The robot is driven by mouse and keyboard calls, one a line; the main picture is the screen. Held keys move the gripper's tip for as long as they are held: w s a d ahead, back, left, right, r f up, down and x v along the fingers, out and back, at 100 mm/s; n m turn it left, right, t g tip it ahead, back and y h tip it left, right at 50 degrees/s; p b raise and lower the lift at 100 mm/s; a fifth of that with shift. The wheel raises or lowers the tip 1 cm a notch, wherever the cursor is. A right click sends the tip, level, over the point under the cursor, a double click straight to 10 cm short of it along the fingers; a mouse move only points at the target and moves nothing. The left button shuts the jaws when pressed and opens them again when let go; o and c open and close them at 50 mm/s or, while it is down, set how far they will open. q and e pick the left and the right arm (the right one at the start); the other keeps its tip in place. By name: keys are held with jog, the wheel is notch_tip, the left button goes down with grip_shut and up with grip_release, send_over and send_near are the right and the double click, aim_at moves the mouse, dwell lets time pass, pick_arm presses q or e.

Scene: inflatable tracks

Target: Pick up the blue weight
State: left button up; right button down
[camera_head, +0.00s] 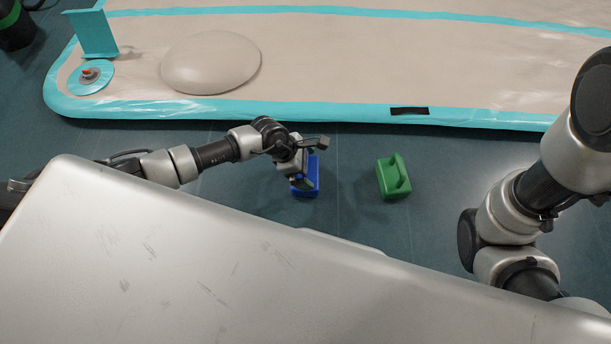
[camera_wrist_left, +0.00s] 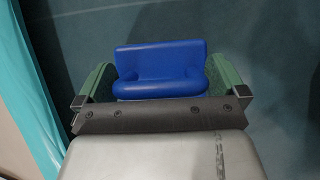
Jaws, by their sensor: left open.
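The blue weight (camera_head: 312,176) is on the dark floor in front of the inflatable track, partly hidden by my left gripper (camera_head: 302,180) in the head view. In the left wrist view the blue weight (camera_wrist_left: 162,68) lies between the two green-tipped fingers of the left gripper (camera_wrist_left: 160,85), with the fingers apart on either side of it. The left gripper is open. Its lower part is hidden behind the gripper body. I cannot tell whether the fingers touch it. My right arm shows at the right of the head view, but its gripper is out of view.
A green weight (camera_head: 393,177) stands on the floor to the right of the blue one. The beige inflatable track (camera_head: 340,60) with turquoise edges lies behind both, with a beige dome (camera_head: 211,62) on it. Floor between the weights is clear.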

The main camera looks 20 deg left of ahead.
pick_arm(q)
jog(key=shift+r, duration=0.1)
jog(key=c, duration=1.4)
jog(key=shift+w+r, duration=0.1)
jog(key=shift+c, duration=0.8)
